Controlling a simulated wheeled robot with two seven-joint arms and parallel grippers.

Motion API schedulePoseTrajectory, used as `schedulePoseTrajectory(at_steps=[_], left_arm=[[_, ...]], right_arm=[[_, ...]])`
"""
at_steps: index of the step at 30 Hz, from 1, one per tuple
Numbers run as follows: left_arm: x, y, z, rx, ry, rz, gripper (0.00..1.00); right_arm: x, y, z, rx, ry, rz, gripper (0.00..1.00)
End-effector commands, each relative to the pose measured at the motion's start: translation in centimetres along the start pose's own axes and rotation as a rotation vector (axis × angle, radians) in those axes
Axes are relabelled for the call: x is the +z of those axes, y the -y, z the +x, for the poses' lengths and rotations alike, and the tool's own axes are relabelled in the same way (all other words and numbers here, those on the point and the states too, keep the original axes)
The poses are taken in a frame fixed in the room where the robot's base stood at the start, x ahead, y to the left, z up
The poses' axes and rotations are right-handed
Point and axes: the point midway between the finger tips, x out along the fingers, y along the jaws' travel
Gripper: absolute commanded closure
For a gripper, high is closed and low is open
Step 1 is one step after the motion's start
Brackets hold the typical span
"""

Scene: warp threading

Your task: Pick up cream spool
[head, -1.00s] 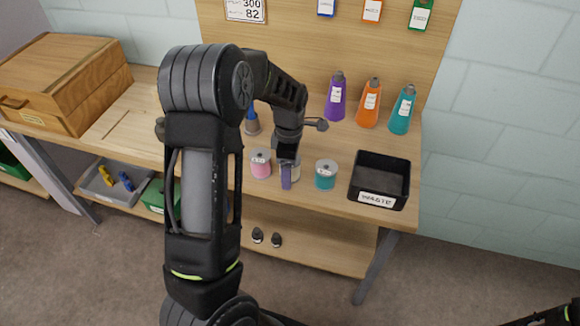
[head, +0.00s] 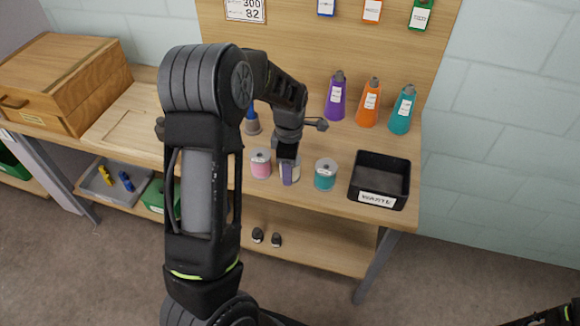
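The cream spool (head: 296,174) stands on the workbench between a pink spool (head: 261,163) and a teal spool (head: 325,174). My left gripper (head: 288,174) points down at the cream spool. A purple-grey finger covers much of the spool's near side, so only part of its pale body shows. The gap between the fingers is hidden, so I cannot tell whether they touch the spool. The spool appears to be on the bench top. My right gripper is out of view; only part of my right arm shows at the lower right.
A black waste bin (head: 379,181) stands right of the teal spool. Purple (head: 336,98), orange (head: 369,103) and teal (head: 402,111) bottles stand behind. A wooden box (head: 62,82) is at the far left. The bench's front edge lies close to the spools.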

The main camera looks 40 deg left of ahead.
Motion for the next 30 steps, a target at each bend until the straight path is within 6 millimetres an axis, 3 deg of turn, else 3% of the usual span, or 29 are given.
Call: schedulePoseTrajectory(at_steps=[8,13,24,30], left_arm=[[0.0,0.0,-0.1,0.001,0.0,0.0,0.91],[0.0,-0.1,-1.1,0.004,0.001,0.0,0.91],[0.1,-0.1,-7.7,0.005,0.003,0.0,0.91],[0.0,-0.1,-9.8,0.002,0.001,0.0,0.91]], right_arm=[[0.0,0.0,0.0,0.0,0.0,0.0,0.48],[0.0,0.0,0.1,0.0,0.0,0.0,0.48],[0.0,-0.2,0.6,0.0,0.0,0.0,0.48],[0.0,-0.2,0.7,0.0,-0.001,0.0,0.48]])
